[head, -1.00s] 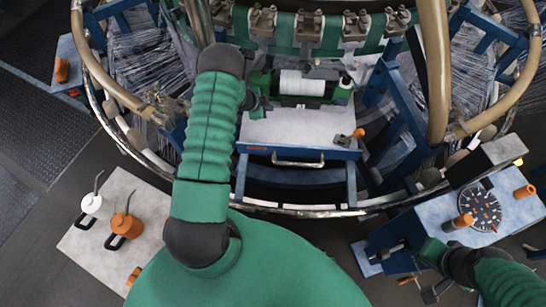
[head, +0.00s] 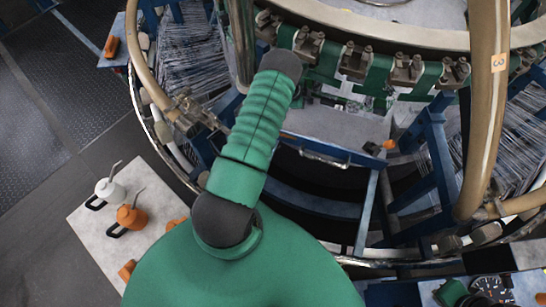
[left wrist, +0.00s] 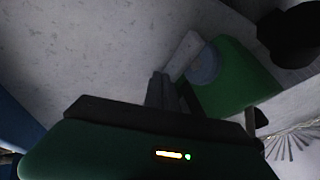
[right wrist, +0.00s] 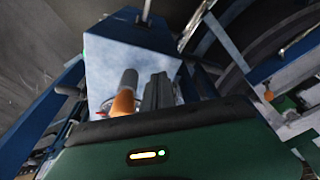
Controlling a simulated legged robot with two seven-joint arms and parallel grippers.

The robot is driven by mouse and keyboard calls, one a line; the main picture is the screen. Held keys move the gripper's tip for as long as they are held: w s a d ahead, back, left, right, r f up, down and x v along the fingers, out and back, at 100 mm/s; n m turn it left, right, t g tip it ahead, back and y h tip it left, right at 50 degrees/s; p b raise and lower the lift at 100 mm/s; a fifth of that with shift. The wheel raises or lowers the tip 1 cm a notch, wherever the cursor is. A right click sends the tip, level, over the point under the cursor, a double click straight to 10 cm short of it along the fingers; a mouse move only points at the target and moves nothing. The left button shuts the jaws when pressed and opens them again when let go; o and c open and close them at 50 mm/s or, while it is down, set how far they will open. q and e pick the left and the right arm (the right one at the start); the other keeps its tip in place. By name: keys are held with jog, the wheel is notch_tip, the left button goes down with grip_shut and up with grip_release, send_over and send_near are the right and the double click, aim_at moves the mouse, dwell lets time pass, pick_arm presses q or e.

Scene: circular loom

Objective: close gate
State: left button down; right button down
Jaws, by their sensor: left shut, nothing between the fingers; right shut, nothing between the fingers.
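I cannot pick out a gate with certainty. The loom's front opening (head: 318,190) lies between blue frame posts, below a pale table (head: 345,125) with a handle (head: 324,158). My left gripper (head: 306,90) is mostly hidden behind my green forearm, over that table. In the left wrist view its shut, empty fingers (left wrist: 160,92) are beside a white bar and a green block (left wrist: 232,80); contact is unclear.
A tan tubular ring (head: 490,120) and metal clamps (head: 355,60) surround the loom. A small stand (head: 85,222) at left holds a white oil can (head: 108,190) and an orange one (head: 132,217). A gauge (head: 490,288) shows at bottom right.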

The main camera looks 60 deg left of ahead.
pick_arm(q)
jog(key=shift+s+a+r, duration=0.1)
jog(key=shift+a, duration=0.05)
jog(key=v, duration=0.7)
jog(key=shift+s+r, duration=0.1)
